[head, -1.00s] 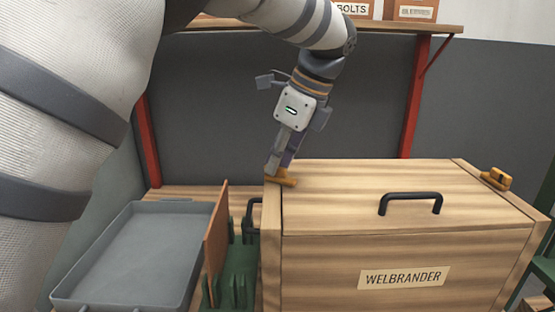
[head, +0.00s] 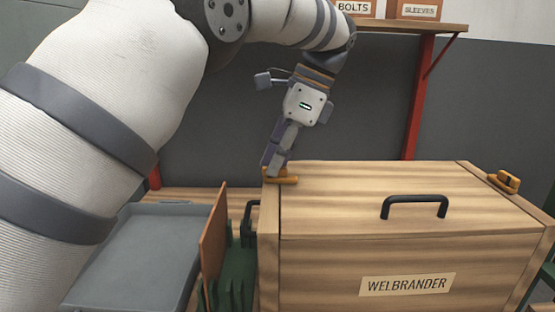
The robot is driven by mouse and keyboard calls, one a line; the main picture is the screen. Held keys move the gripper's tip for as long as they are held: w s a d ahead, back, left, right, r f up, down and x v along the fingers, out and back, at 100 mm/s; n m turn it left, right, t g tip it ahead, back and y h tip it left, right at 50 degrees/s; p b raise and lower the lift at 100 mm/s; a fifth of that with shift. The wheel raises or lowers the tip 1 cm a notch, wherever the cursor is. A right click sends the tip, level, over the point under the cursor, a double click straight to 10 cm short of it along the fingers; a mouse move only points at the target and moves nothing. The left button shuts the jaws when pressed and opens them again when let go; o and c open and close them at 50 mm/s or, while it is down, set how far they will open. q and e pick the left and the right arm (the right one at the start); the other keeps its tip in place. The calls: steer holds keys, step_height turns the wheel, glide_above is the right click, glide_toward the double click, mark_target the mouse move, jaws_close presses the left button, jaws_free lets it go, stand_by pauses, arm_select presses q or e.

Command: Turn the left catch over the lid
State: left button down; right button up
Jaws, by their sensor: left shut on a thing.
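A wooden crate labelled WELBRANDER stands at the right, its lid (head: 340,190) lying closed on top with a black handle (head: 414,203). The left catch (head: 283,179) is a small orange-brown piece at the lid's left edge, partly hidden by my fingers. Its bar points right, over the lid's edge. My left gripper (head: 272,168) comes down from above and is shut on the left catch. The right catch (head: 504,182) sits at the lid's right edge. My right gripper is not in view.
A grey tray (head: 140,255) lies left of the crate. A brown board (head: 213,245) stands upright in a green rack (head: 238,275) between them. A shelf (head: 440,29) with boxes runs along the back wall.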

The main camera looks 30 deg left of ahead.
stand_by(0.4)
arm_select(q)
steer(key=c, duration=1.7)
jaws_free()
